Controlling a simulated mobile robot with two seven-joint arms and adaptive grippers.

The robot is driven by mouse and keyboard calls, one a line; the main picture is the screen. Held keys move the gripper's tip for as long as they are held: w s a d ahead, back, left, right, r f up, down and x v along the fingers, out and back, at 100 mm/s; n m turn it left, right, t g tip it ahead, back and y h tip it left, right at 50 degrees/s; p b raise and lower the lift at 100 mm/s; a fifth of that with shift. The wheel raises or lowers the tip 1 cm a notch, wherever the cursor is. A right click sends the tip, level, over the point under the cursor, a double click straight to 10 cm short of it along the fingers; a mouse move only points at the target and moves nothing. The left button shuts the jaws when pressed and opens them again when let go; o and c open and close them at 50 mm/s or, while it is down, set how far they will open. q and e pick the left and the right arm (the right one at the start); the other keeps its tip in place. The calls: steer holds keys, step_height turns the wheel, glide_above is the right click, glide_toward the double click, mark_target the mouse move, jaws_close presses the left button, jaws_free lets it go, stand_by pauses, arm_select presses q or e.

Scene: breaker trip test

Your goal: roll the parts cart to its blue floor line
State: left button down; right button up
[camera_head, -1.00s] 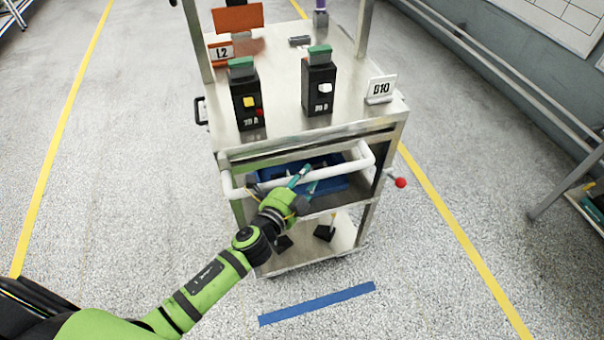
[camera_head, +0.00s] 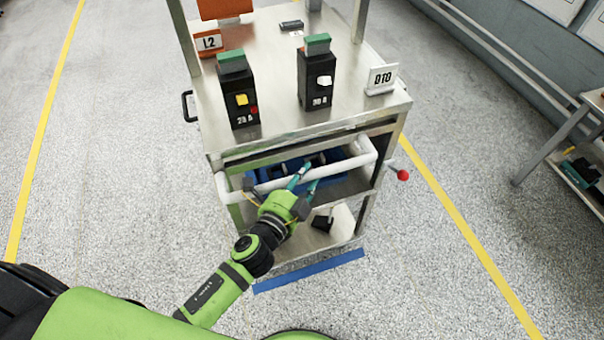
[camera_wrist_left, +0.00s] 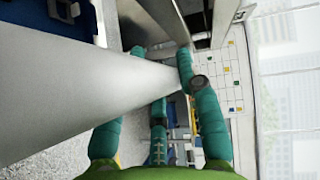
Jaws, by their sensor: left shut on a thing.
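The parts cart (camera_head: 268,122) is a steel cart with a white push bar (camera_head: 340,166) across its front. My left gripper (camera_head: 304,178) is shut on the push bar, a little right of the bar's middle. In the left wrist view the white bar (camera_wrist_left: 85,92) runs between the teal fingers (camera_wrist_left: 165,70). My right gripper is not in view.
A blue bin (camera_head: 318,160) sits below. Yellow lines (camera_head: 455,215) flank the cart. A bench (camera_head: 590,105) stands at the right.

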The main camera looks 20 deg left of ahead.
arm_select(q)
steer(key=c, duration=0.8)
jaws_free()
steer(key=shift+w, duration=0.1)
steer(key=shift+c, duration=0.2)
steer(key=v, duration=1.2)
steer(key=s+a+f+n+g+y, duration=0.1)
steer(key=s+f+n+g, duration=0.2)
steer(key=f, duration=0.7)
steer(key=s+a+f+n+g, duration=0.2)
steer(key=s+f+n, duration=0.1)
steer(key=f, duration=0.8)
steer(key=s+a+f+n+g+y, duration=0.1)
steer(key=s+f+n+g, duration=0.15)
steer(key=f, duration=0.75)
steer(key=s+a+f+n+g, duration=0.2)
steer(key=s+f+n+g, duration=0.1)
steer(key=s+f, duration=0.4)
steer(key=s+a+f+n+g+y, duration=0.1)
steer(key=s+f+n+g, duration=0.3)
steer(key=s, duration=0.9)
step_height(320, 180, down, 3)
steer(key=shift+s+a+r+n, duration=0.15)
steer(key=shift+s+a+n, duration=0.2)
steer(key=shift+a, duration=0.55)
